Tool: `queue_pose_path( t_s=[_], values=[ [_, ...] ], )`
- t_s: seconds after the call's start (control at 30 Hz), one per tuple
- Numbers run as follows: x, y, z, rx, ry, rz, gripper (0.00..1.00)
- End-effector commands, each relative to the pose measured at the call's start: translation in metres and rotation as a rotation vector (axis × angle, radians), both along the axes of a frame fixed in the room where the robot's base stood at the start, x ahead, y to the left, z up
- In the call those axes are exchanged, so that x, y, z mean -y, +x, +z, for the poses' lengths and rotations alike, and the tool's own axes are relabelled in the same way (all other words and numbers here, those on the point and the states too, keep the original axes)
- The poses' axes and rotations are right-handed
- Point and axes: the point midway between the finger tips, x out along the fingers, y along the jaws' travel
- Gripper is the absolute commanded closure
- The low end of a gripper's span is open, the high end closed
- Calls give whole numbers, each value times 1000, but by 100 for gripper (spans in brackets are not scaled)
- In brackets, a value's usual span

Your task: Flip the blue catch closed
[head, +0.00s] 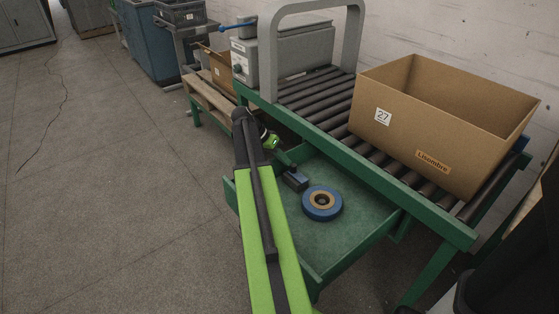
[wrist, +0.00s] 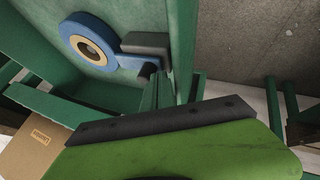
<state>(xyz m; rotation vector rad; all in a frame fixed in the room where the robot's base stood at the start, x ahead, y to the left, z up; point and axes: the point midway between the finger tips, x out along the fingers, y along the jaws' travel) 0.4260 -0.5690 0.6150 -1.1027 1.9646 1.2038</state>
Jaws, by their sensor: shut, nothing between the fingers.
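A blue disc with a tan ring and dark centre (head: 322,203) lies in the green tray. The dark block (head: 295,180) also shows left of the disc in the head view. A blue lever (head: 237,25) sticks out left from a grey box. I cannot tell for certain which blue part is the catch. My gripper (head: 272,142) is shut and empty near the tray's far left corner, apart from the disc. Its green jaw with a dark edge (wrist: 165,122) fills the bottom of the wrist view.
The green tray (head: 350,240) sits below a roller conveyor (head: 320,92) with a grey arch (head: 272,50). A cardboard box (head: 430,120) labelled 27 stands on the rollers. The floor at left is clear.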

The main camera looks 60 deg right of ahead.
Motion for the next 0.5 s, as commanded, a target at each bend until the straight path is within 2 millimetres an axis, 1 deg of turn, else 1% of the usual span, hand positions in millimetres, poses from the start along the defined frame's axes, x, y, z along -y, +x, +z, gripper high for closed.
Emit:
queue_pose_path(
  t_s=[0.27,0.37,0.5],
  values=[
    [0,-2,1,0,0,-1,100],
    [-4,-11,1,0,0,-2,100],
    [-13,-35,1,0,0,-2,100]
  ],
)
